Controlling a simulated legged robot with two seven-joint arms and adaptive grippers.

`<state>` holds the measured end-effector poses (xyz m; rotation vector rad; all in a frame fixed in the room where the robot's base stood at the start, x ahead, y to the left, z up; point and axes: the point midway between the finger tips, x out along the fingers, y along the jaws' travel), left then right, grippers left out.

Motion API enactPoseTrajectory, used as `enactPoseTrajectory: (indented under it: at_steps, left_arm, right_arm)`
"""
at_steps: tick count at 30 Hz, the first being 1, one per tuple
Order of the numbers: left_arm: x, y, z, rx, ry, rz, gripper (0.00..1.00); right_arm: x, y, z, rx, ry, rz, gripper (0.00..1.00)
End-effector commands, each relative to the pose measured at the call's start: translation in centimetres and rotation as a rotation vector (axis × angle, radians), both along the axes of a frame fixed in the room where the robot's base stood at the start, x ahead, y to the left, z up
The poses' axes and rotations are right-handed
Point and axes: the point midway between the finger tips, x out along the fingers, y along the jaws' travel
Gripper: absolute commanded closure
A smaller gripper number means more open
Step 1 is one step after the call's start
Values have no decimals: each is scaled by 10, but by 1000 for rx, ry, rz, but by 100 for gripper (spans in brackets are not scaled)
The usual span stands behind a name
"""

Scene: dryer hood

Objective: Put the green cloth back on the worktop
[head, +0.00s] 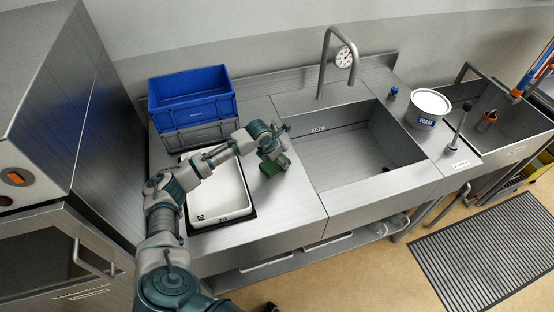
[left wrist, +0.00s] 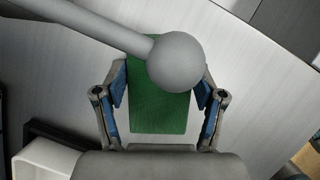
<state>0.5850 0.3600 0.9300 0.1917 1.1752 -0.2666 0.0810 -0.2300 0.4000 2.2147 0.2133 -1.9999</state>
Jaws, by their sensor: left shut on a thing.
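The green cloth (head: 275,166) is a small dark green piece below my left gripper (head: 272,148), over the strip of steel worktop (head: 284,203) between the white tray and the sink. In the left wrist view the cloth (left wrist: 158,112) hangs flat between the two blue-padded fingers of my left gripper (left wrist: 160,92), which is shut on it. A grey rod with a ball end (left wrist: 176,62) covers part of the cloth in that view. I cannot tell whether the cloth touches the worktop. My right gripper is not in view.
The white tray (head: 207,213) lies left of the cloth. Blue and grey crates (head: 195,88) stand stacked behind it. The sink basin (head: 352,172) opens to the right, with a tap (head: 323,62) behind. A white tub (head: 430,104) stands farther right. The worktop's front strip is clear.

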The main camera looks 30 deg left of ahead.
Motion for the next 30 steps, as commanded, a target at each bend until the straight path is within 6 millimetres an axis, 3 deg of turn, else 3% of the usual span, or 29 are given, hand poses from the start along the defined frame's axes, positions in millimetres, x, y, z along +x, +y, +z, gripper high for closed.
enactPoseTrajectory:
  at_steps: [1,2,5,17,30]
  left_arm:
    - [-1,-1,-2,0,5,-3,86]
    - [-1,-1,-3,0,6,-3,28]
    - [-1,-1,-3,0,6,-2,5]
    - [-3,2,3,-1,2,-1,5]
    - [-33,10,85,0,0,-1,5]
  right_arm:
    - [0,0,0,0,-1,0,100]
    - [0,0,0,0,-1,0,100]
    - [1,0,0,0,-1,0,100]
    - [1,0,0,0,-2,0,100]
    - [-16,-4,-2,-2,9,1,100]
